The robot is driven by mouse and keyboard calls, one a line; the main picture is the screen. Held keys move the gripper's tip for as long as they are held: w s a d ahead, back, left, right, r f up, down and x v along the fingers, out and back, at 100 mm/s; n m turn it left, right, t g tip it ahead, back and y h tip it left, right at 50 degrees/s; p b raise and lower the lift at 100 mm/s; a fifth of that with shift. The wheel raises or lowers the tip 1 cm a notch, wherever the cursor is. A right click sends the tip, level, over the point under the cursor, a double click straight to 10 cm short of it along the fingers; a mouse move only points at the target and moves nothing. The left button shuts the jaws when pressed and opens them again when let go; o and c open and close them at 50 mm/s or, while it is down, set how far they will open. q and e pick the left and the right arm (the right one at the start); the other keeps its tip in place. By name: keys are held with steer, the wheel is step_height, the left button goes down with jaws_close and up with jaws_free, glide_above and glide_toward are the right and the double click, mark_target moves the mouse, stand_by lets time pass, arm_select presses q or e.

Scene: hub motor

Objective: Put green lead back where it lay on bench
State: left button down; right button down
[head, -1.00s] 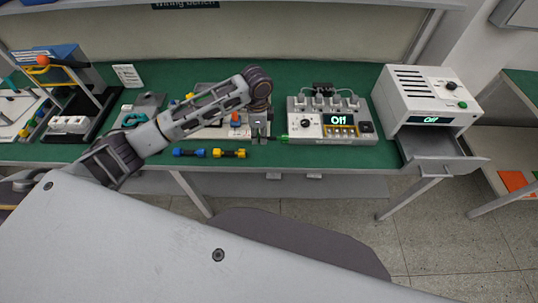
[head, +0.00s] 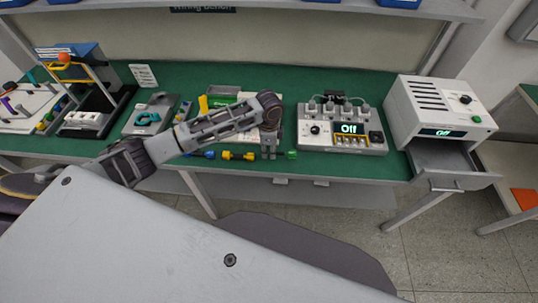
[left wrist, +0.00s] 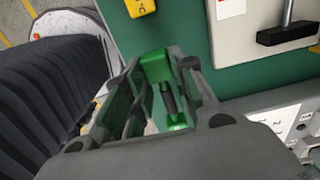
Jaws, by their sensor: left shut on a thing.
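My left gripper (head: 268,153) is low at the front edge of the green bench, shut on the green lead. In the head view a green end of the lead (head: 291,154) sticks out to the right of the fingers. In the left wrist view the green lead (left wrist: 172,122) lies between the fingers, with its dark middle showing. The yellow lead (head: 238,155) and the blue lead (head: 205,154) lie in line to the left of the gripper. I cannot tell whether the green lead touches the bench. My right gripper is not in view.
A tester (head: 342,142) reading "Off" stands close to the right. Beyond it is a white oven-like box (head: 437,105) with an open drawer (head: 450,165). A grey holder with a teal clamp (head: 147,118) stands at the left. My forearm covers part of the bench middle.

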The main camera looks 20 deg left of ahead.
arm_select(q)
steer(key=shift+f, duration=1.85)
steer(key=c, duration=1.2)
jaws_free()
steer(key=shift+f, duration=0.1)
steer(key=shift+o, duration=0.2)
step_height(320, 180, up, 12)
steer(key=shift+r+b, duration=0.15)
steer(key=shift+b, duration=0.15)
